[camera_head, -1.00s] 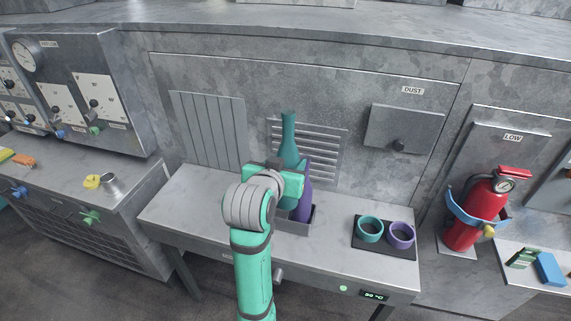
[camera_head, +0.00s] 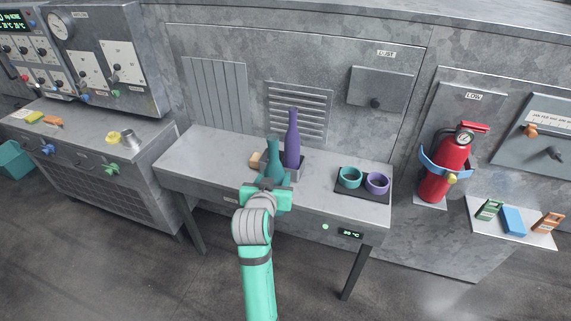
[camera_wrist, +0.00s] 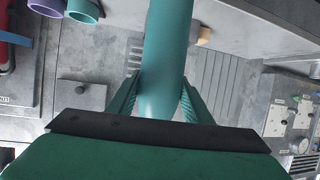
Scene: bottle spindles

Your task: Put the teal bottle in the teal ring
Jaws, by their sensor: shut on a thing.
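The teal bottle (camera_head: 273,160) is upright in my gripper (camera_head: 268,182), near the front edge of the table in the head view. In the wrist view my gripper (camera_wrist: 160,103) is shut on the teal bottle (camera_wrist: 166,50), with one finger on each side. The teal ring (camera_head: 350,178) stands on a dark pad to the right, apart from the bottle. It also shows at the top left of the wrist view (camera_wrist: 84,10). The bottle's lower part is hidden by my gripper in the head view.
The purple bottle (camera_head: 292,140) stands in a grey holder (camera_head: 298,173) just behind. The purple ring (camera_head: 377,183) sits right of the teal ring on the dark pad (camera_head: 362,195). A tan block (camera_head: 256,161) lies left of the holder. Bare tabletop (camera_head: 322,172) separates holder and pad.

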